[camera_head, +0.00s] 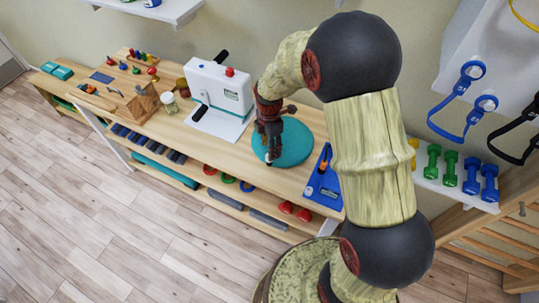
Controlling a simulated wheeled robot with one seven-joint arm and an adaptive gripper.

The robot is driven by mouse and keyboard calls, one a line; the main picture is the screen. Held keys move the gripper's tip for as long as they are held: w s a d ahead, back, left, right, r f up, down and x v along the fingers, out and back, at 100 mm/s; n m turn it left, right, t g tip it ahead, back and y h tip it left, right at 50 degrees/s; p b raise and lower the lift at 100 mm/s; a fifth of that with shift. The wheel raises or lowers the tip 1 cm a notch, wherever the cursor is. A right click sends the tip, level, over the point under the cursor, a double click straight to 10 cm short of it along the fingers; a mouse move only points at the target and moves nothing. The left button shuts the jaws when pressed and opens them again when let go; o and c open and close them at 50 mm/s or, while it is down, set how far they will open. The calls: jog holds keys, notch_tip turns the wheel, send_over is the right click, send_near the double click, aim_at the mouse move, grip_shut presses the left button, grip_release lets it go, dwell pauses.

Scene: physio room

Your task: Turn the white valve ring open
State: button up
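My gripper (269,152) points down over a round teal disc (300,147) on the wooden bench. Its dark red and black fingers are small and dark here, so I cannot tell whether they are open or shut. A tiny white patch shows at the fingertips, too small to identify. I cannot make out a white valve ring for certain; the gripper hides part of the disc. To the left of the gripper, a white upright panel device (219,91) with a red knob and black handles stands on a white base.
A blue board (323,184) lies right of the disc. A wooden block (142,103) and a small jar (169,102) stand left of the white device. Dumbbells (450,167) sit on a white shelf at right. The floor (150,235) before the bench is clear.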

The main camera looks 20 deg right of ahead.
notch_tip(320, 180, down, 5)
jog(key=shift+b, duration=0.45)
jog(key=c, duration=0.3)
jog(key=c, duration=0.8)
grip_shut()
jog(key=shift+n, duration=0.3)
jog(key=n+p, duration=0.1)
jog(key=n, duration=0.2)
jog(key=shift+n+p, duration=0.4)
jog(key=n+p, duration=0.1)
jog(key=n, duration=0.3)
jog(key=shift+n, duration=0.3)
